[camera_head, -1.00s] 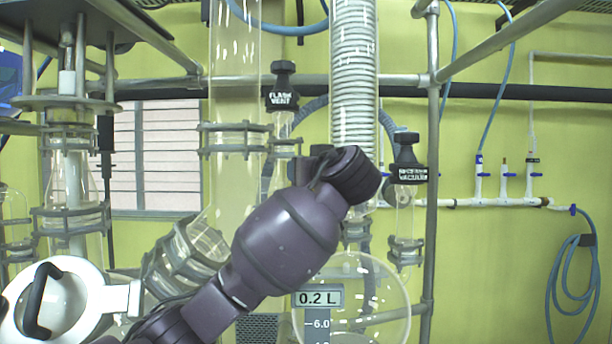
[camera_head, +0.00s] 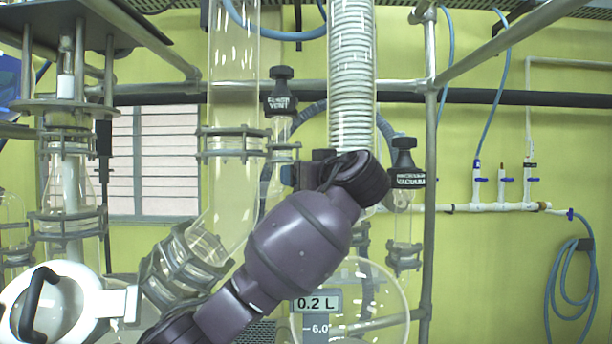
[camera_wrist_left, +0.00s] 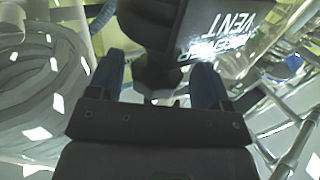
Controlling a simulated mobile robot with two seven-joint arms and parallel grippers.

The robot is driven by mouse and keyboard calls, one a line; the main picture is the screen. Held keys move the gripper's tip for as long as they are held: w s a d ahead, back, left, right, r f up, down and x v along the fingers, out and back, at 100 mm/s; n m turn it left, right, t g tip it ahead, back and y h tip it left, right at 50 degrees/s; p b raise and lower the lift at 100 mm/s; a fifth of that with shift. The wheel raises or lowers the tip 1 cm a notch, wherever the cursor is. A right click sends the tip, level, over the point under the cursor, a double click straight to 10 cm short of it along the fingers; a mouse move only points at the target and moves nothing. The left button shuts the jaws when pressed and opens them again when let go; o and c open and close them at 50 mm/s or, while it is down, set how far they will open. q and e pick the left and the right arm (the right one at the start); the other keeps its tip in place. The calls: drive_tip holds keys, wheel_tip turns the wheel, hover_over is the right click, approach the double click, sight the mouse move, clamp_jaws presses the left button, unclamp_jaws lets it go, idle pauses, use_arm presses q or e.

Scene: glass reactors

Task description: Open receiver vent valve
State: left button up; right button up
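In the left wrist view, a black valve with white lettering (camera_wrist_left: 215,30) fills the top middle. "VENT" is readable, and the line beside it is washed out by glare. Its narrower black handle (camera_wrist_left: 160,80) is between the two dark blue fingers of my left gripper (camera_wrist_left: 158,72). The fingers stand apart, with small gaps at both sides of the handle. In the head view my left gripper (camera_head: 305,172) is mostly hidden behind my purple wrist, in front of the coiled condenser's lower part. The valve is hidden there. My right gripper is not in view.
The black flask vent valve (camera_head: 280,100) stands left of the coiled glass condenser (camera_head: 352,80). The black vacuum valve (camera_head: 405,172) is just right of my wrist. A metal post (camera_head: 431,150) rises beyond it. A round glass vessel (camera_head: 370,300) is below.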

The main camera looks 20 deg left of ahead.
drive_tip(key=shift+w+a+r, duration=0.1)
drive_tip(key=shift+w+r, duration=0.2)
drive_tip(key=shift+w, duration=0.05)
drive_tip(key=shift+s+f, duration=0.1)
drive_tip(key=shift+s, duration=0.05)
